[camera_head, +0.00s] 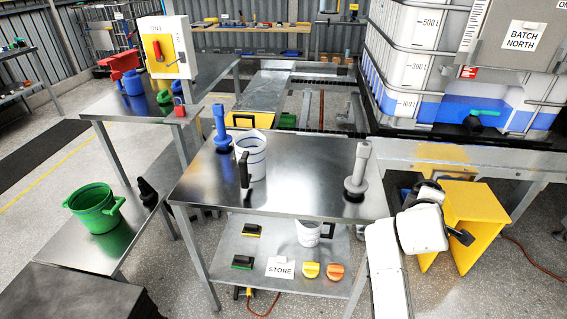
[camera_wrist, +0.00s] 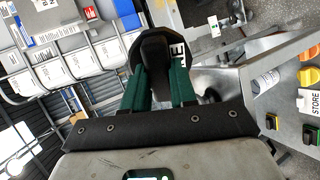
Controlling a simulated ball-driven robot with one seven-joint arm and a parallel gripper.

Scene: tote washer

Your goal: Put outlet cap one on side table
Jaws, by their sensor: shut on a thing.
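In the wrist view, my gripper (camera_wrist: 158,88) has two dark green fingers closed on a black, rounded piece (camera_wrist: 155,48), which looks like an outlet cap. Which table is the side table is not marked; a steel table (camera_head: 300,180) stands in the centre, and a low steel bench (camera_head: 125,240) at left.
The central table bears a blue brush (camera_head: 221,125), a white jug (camera_head: 251,155) and a grey brush (camera_head: 357,170); its middle is clear. A green bucket (camera_head: 95,208) stands on the low bench. A yellow stand (camera_head: 465,215) and tote outlet valve (camera_head: 473,125) are at right.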

